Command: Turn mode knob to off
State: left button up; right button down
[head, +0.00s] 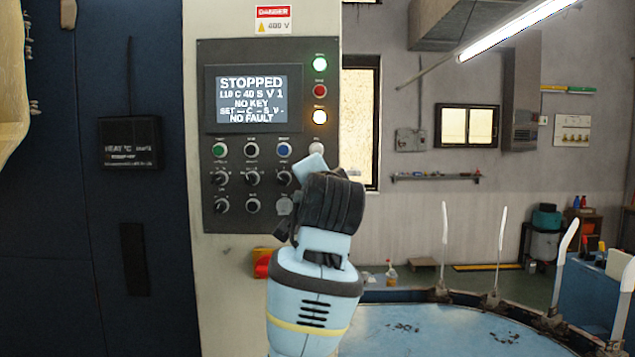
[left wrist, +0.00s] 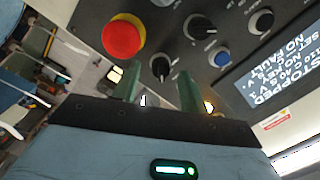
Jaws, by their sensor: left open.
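The control panel (head: 240,224) carries several black knobs, among them one at the left of the upper knob row (head: 220,178). Their labels are too small to read, so I cannot tell which is the mode knob. My left gripper (head: 325,203) is in front of the panel's lower right part and hides some controls. In the left wrist view, my left gripper (left wrist: 158,90) is open, its two greenish fingers apart. A black knob (left wrist: 160,68) shows between and just beyond the fingertips; I cannot tell whether they touch it. My right gripper is not in view.
The screen (head: 252,98) reads STOPPED, NO KEY, NO FAULT. A large red button (left wrist: 123,37) is close to the left gripper's fingers. Another knob (left wrist: 200,27) and a blue button (left wrist: 222,59) are nearby. A round blue table (head: 430,325) with upright pale forms stands at right.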

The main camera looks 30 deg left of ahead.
pick_arm(q)
jog(key=shift+w+a, duration=0.3)
jog(key=shift+w, duration=0.1)
grip_shut()
